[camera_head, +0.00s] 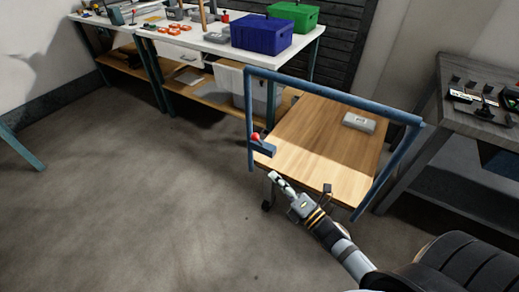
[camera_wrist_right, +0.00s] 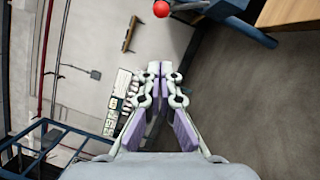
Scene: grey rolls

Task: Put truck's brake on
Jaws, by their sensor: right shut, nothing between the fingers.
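The truck (camera_head: 325,150) has a wooden deck and a blue tube handle frame, and stands right of centre in the head view. Its brake lever with a red ball knob (camera_head: 256,137) sits on a blue block at the deck's left edge. The red knob also shows at the top of the right wrist view (camera_wrist_right: 161,9). My right gripper (camera_head: 274,177) is shut and empty, just below the brake block and apart from the knob. In the wrist view its fingertips (camera_wrist_right: 160,68) meet below the knob. My left gripper is not in view.
A white workbench (camera_head: 190,43) with blue and green bins stands behind. A grey table (camera_head: 466,118) stands close on the right. The floor (camera_head: 130,200) left of the truck is clear.

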